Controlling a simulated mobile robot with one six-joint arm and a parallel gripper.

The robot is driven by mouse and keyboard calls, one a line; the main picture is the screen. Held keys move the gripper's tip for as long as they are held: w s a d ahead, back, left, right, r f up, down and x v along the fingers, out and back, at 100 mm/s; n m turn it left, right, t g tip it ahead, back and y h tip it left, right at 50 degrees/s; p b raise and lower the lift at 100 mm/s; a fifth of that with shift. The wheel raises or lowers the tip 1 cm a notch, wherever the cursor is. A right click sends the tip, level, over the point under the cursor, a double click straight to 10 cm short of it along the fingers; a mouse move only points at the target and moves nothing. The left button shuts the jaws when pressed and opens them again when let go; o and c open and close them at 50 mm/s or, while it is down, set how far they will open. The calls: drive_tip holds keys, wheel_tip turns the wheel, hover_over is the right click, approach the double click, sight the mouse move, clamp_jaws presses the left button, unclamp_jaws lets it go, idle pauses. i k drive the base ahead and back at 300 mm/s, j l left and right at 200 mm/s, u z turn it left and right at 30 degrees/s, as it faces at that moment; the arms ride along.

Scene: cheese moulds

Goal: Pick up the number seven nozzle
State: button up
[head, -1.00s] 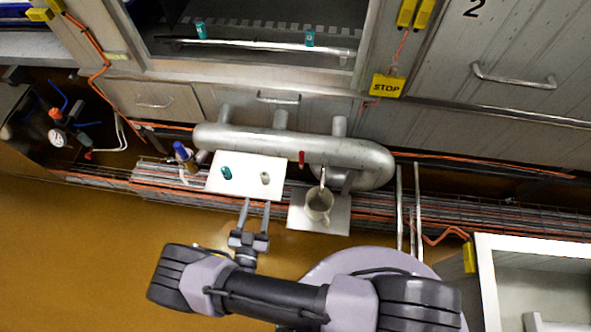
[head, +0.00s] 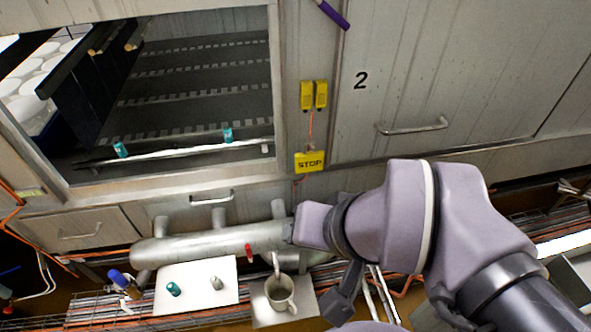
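Small teal nozzle-like pieces show in the head view. One (head: 121,150) is at the left of the ledge in the machine opening, and another (head: 228,135) is further right. A third teal piece (head: 173,289) stands on a white plate (head: 200,302) below the pipe. A grey metallic piece (head: 216,283) stands beside it. No number is readable on any of them, so I cannot tell which is number seven. My arm is raised at the lower right. My gripper's fingers are not visible, and what they hold cannot be seen.
A light mug (head: 280,292) stands on a small plate (head: 300,314) right of the white plate. A blue-topped bottle (head: 120,280) is to the left. A thick metal pipe (head: 190,248) with a red handle (head: 249,252) runs behind.

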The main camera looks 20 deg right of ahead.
sight(172, 287)
drive_tip(key=k+u, duration=0.1)
drive_tip(key=u, duration=1.25)
